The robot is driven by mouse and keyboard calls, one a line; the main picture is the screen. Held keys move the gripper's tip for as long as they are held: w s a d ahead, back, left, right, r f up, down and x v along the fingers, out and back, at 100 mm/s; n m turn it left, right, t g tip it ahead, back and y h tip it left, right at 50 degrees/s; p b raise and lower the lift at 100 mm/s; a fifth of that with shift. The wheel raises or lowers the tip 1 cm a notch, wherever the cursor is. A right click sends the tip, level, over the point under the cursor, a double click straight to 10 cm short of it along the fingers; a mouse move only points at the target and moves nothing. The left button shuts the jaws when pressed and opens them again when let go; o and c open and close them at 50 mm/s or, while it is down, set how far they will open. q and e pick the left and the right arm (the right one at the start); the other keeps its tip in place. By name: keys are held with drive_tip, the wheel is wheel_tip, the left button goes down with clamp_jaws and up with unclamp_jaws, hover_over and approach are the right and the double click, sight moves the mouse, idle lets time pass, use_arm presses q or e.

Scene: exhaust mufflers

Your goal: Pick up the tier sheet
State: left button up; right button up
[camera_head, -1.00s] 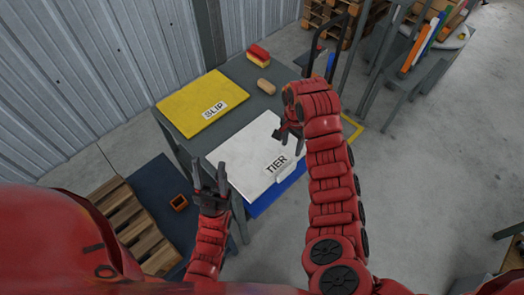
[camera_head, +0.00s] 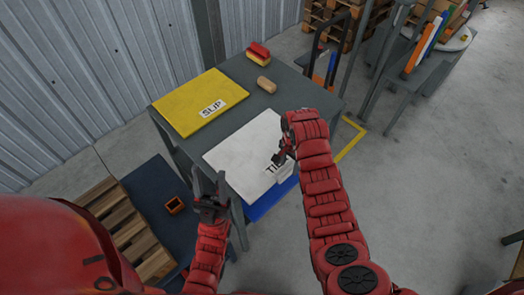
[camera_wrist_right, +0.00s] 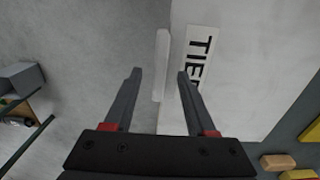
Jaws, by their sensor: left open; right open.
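The white tier sheet (camera_head: 240,148) lies on the grey table, with a label reading TIER near its front right edge. A blue sheet (camera_head: 262,207) shows beneath its front edge. My right gripper (camera_head: 281,160) is open and empty over the label end of the sheet, partly covering the label. In the right wrist view the open fingers (camera_wrist_right: 158,80) point at the sheet's edge, where a small white tab (camera_wrist_right: 161,62) sticks out beside the TIER label (camera_wrist_right: 199,62). My left gripper (camera_head: 208,182) is open and empty in front of the table's near left corner.
A yellow SLIP sheet (camera_head: 195,100) lies on the back left of the table (camera_head: 240,72). A tan block (camera_head: 266,84) and a red and yellow block (camera_head: 258,53) lie behind. A wooden pallet (camera_head: 125,230) stands at lower left. A hand truck (camera_head: 328,60) stands beyond the table.

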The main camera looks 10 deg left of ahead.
drive_tip(key=shift+f, duration=1)
drive_tip(key=shift+c, duration=0.3)
clamp_jaws()
